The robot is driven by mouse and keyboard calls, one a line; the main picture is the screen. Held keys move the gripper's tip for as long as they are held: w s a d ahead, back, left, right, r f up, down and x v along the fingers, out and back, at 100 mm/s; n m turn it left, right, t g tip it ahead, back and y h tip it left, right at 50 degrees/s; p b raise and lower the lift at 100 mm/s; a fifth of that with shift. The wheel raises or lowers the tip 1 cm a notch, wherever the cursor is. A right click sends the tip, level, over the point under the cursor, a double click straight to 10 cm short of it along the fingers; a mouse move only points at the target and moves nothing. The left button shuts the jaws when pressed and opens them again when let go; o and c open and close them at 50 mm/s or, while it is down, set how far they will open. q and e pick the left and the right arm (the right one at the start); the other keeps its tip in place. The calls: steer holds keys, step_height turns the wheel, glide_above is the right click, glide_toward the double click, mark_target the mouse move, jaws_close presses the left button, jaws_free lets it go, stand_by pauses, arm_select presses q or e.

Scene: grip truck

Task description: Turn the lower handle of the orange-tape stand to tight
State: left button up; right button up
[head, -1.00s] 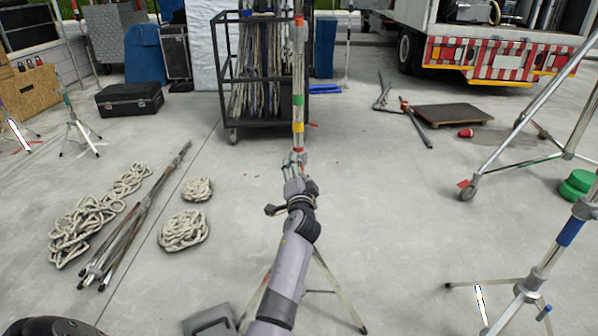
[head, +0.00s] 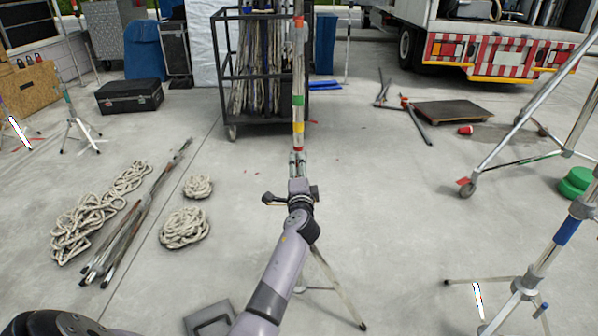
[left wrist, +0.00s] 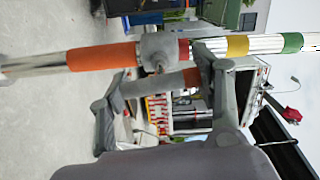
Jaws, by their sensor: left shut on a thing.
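The orange-tape stand (head: 298,85) stands upright in the middle of the head view, its pole banded orange, green, yellow and red. Its tripod legs spread behind my arm. My left gripper (head: 297,160) is at the lower part of this pole; the arm hides the joint there. In the left wrist view the pole runs sideways, with a wide orange band (left wrist: 103,57) beside a grey collar (left wrist: 160,52). A grey lower handle with an orange end (left wrist: 150,84) lies alongside the pole, between the fingers of my left gripper (left wrist: 160,88), which is shut on it. My right gripper is out of view.
Another stand with blue tape (head: 568,232) is at the lower right. A black wheeled cart (head: 224,60) stands behind the pole. Rope coils (head: 184,228) and a bundle of poles (head: 140,215) lie on the left.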

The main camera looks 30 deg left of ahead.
arm_select(q)
steer(key=o, duration=1.2)
steer(key=shift+d, duration=0.1)
steer(key=v, duration=1.1)
steer(key=shift+s+d, duration=0.25)
steer(key=shift+s, duration=0.1)
